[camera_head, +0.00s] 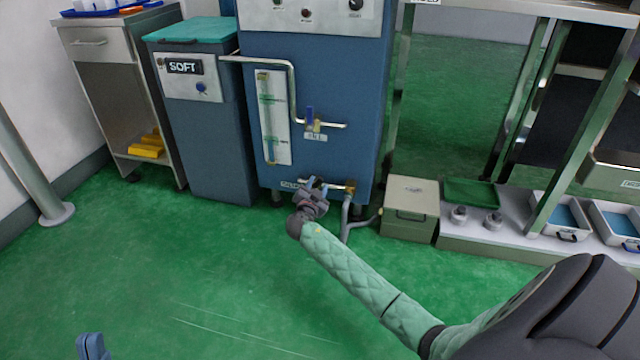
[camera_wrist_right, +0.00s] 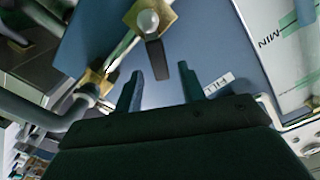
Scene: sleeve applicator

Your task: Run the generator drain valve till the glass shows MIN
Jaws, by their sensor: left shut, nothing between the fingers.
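The generator (camera_head: 225,160) is the blue cabinet in the middle of the head view. Its sight glass panel (camera_head: 282,140) has green marks, and the MIN print (camera_wrist_right: 270,36) shows in the right wrist view. I cannot read the level. The drain valve (camera_head: 343,187) is low on the cabinet front. In the right wrist view its dark lever (camera_wrist_right: 157,55) hangs from a brass body. My right gripper (camera_head: 316,184) is open at the valve, its fingers (camera_wrist_right: 160,76) on either side of the lever tip, with gaps visible. My left gripper (camera_head: 92,342) is shut and empty at bottom left.
A second valve with a blue handle (camera_head: 310,115) sits higher on the cabinet. The SOFT tank (camera_head: 215,140) stands to the left. A beige box (camera_head: 410,222) stands right of the drain pipe, beside a low shelf with trays (camera_head: 612,213). The green floor in front is clear.

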